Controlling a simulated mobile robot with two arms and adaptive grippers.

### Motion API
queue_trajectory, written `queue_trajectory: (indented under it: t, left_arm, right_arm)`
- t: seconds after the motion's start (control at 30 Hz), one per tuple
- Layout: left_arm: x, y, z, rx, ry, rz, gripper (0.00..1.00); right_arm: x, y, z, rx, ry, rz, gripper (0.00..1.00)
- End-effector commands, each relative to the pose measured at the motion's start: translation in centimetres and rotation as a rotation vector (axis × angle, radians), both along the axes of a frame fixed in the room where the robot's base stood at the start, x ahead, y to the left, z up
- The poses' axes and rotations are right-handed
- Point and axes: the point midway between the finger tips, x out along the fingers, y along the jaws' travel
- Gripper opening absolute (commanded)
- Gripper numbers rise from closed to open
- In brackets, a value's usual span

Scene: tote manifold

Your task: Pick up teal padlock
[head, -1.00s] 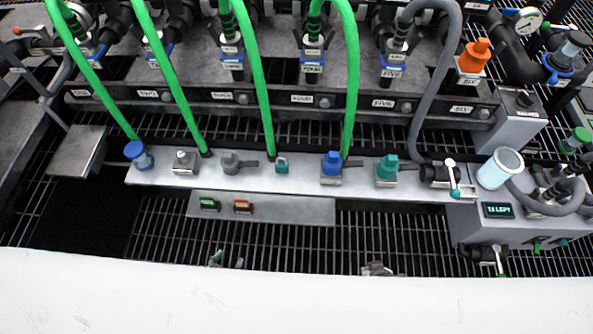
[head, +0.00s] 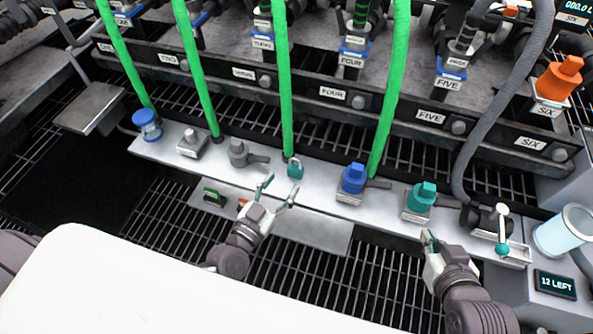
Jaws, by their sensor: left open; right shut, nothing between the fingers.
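The teal padlock (head: 295,169) stands on the long pale metal shelf (head: 320,192), near the foot of a green hose. Its shackle shows at the top. My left gripper (head: 277,190) is open and empty, its fingers pointing up toward the padlock from just below and left of it, apart from it in the picture. My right gripper (head: 430,240) is shut and empty at the shelf's front edge, below the teal valve fitting.
A grey fitting (head: 240,152) and a blue valve (head: 353,178) flank the padlock. A teal valve (head: 420,197), a lever valve (head: 502,226) and a clear cup (head: 563,231) stand to the right. Green hoses (head: 285,80) hang behind. Green and orange tags lie on a lower plate.

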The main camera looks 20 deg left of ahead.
Motion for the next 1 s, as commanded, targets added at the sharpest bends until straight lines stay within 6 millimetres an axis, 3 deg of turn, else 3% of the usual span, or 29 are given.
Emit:
queue_trajectory:
  t: [0.1,0.37,0.63,0.97,1.0]
  left_arm:
    - [1.8,-0.4,-0.1,0.000,-0.001,0.001,0.59]
    - [3.6,-0.6,-0.1,0.001,-0.001,0.001,0.59]
    - [7.1,-1.0,0.0,0.000,0.000,0.002,0.59]
    - [7.8,-1.1,0.1,0.000,0.002,0.001,0.59]
    - [7.8,-1.1,0.1,0.000,0.002,0.001,0.53]
  right_arm:
    - [0.8,0.4,0.7,0.015,-0.060,0.004,0.00]
    - [1.9,0.9,2.0,0.035,-0.150,0.011,0.00]
    - [3.7,1.8,5.3,0.084,-0.358,0.025,0.00]
    - [3.9,2.0,6.1,0.094,-0.395,0.026,0.00]
    - [3.9,2.0,6.1,0.094,-0.395,0.026,0.00]
